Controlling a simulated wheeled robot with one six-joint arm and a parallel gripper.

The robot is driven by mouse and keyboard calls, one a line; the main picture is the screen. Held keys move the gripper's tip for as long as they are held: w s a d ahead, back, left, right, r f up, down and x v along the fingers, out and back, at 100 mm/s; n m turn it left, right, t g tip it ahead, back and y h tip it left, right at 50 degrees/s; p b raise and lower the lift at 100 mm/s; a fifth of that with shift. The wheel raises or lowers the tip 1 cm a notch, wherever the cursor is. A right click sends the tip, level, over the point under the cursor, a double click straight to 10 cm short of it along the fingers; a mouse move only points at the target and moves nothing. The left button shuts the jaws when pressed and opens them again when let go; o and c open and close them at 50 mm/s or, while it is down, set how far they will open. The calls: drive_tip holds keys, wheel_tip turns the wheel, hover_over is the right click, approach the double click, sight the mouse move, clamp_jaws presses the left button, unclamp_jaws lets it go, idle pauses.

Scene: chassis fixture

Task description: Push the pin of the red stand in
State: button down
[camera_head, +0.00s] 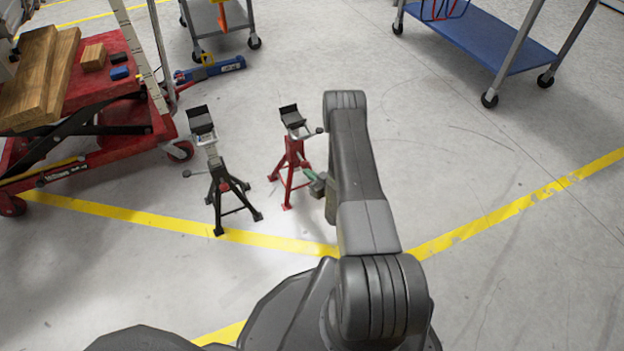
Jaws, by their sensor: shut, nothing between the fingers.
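The red stand (291,160) stands upright on the floor near the middle of the view, with a dark saddle on top. A small grey knob (319,130) sticks out at the right of its upper part; it may be the pin, but how far in it sits is too small to tell. My gripper (309,175) is at the right of the red stand, at about the height of its legs and below the knob. It is shut and holds nothing. Whether it touches the stand cannot be told. My arm hides part of the floor to the right.
A black stand (222,180) stands close at the left of the red one. A red lift cart (110,85) with wood blocks is at the left. A blue jack (215,69) lies behind. The floor at right is clear.

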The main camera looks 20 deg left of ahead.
drive_tip(key=v, duration=0.8)
drive_tip(key=shift+s+d+p, duration=0.25)
drive_tip(key=shift+s+p, duration=0.05)
drive_tip(key=shift+p, duration=0.05)
idle(0.7)
drive_tip(key=shift+f, duration=0.1)
drive_tip(key=w+b+x, duration=0.1)
drive_tip(key=x, duration=0.9)
drive_tip(key=shift+w+a+r+b, duration=0.15)
drive_tip(key=shift+a+r+b, duration=0.15)
drive_tip(key=shift+b, duration=0.1)
drive_tip(key=shift+d, duration=0.1)
